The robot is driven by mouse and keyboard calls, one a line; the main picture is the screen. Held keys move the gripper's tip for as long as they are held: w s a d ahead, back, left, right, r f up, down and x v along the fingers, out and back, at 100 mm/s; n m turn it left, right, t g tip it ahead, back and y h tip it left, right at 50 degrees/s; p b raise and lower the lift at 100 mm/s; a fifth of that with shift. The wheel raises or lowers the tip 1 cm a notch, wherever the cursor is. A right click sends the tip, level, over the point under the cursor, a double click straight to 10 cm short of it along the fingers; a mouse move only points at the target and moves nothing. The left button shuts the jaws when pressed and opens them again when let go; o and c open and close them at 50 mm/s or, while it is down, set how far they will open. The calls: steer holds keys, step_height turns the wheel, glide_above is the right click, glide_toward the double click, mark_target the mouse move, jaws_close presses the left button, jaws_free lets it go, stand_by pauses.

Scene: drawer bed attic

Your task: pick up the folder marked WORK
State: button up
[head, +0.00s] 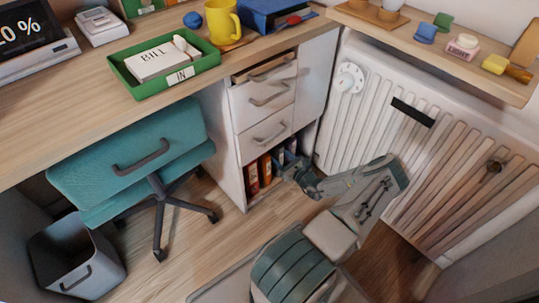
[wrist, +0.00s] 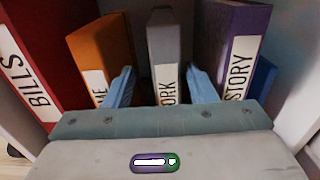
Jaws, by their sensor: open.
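The grey folder (wrist: 163,38) stands upright in the wrist view; the end of its label reads "ORK", its start hidden. My gripper (wrist: 161,78) is open, with one blue finger on each side of this folder and small gaps visible. To its left are an orange folder (wrist: 100,45), label mostly hidden, and a red folder (wrist: 38,50) marked BILLS. To its right is a purple folder (wrist: 232,40), label ending in "STORY". In the head view my gripper (head: 288,163) is at the low shelf opening, partly hiding the folders.
The folders stand in the open shelf under the desk drawers (head: 268,100). A radiator (head: 400,130) is close on the right. A teal chair (head: 135,160) and a grey bin (head: 75,262) are on the left. A blue object (wrist: 264,76) is right of the purple folder.

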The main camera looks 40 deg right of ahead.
mark_target(275, 152)
steer(key=w+b, duration=0.2)
steer(key=w, duration=0.2)
steer(key=shift+w+d+f+b, duration=0.1)
steer(key=shift+d+f+b, duration=0.05)
steer(key=shift+f+b, duration=0.2)
steer(key=shift+w+r, duration=0.25)
steer(key=shift+w, duration=0.1)
jaws_close()
steer(key=shift+r, duration=0.1)
